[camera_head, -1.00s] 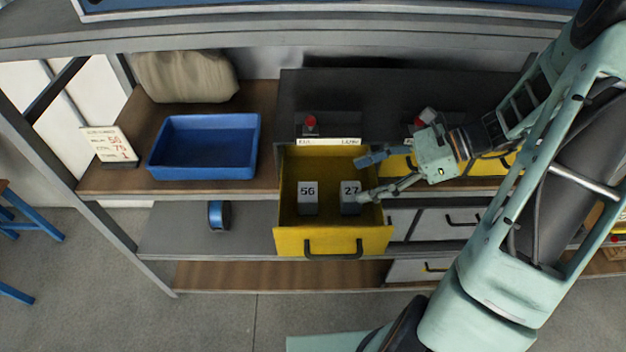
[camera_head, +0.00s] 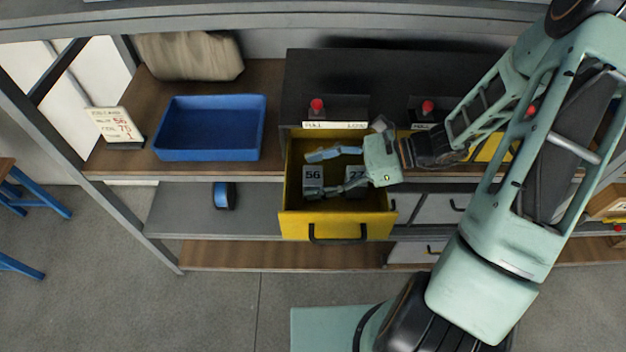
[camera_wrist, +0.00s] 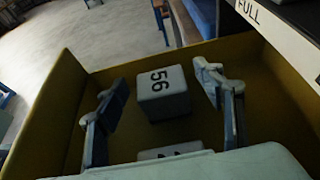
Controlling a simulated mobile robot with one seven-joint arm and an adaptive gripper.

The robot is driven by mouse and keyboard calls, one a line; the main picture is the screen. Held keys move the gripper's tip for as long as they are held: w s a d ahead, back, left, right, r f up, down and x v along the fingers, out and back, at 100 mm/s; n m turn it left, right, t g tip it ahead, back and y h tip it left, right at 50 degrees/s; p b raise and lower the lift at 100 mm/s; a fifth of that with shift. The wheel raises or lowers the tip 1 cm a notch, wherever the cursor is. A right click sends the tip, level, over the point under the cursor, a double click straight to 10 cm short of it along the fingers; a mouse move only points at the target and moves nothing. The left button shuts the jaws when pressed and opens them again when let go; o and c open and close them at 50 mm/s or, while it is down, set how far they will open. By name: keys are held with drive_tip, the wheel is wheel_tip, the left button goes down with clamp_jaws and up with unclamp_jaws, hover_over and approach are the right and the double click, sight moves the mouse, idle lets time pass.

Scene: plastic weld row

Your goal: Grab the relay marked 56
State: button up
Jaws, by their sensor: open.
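The relay marked 56 (camera_head: 313,181) is a small grey-white block standing in the open yellow drawer (camera_head: 337,226), on its left side. In the wrist view the relay (camera_wrist: 163,97) lies between and ahead of my open fingers, with clear space on both sides. My gripper (camera_head: 327,171) is open and empty, reaching in from the right over the drawer, its fingertips near the 56 relay. It also shows in the wrist view (camera_wrist: 160,92). A second relay, marked 27 (camera_head: 354,175), is to the right, partly hidden by my gripper; only its top edge shows in the wrist view (camera_wrist: 170,152).
A blue tray (camera_head: 208,155) sits on the shelf left of the drawer, beside a small sign (camera_head: 116,126) and a beige sack (camera_head: 190,57). A blue tape roll (camera_head: 224,196) is on the shelf below. Red knobs (camera_head: 317,106) stand above the drawers.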

drive_tip(key=shift+a+f, duration=0.25)
drive_tip(key=shift+a, duration=0.3)
drive_tip(key=c, duration=1.4)
drive_tip(key=shift+o, duration=0.2)
drive_tip(key=shift+r, duration=0.1)
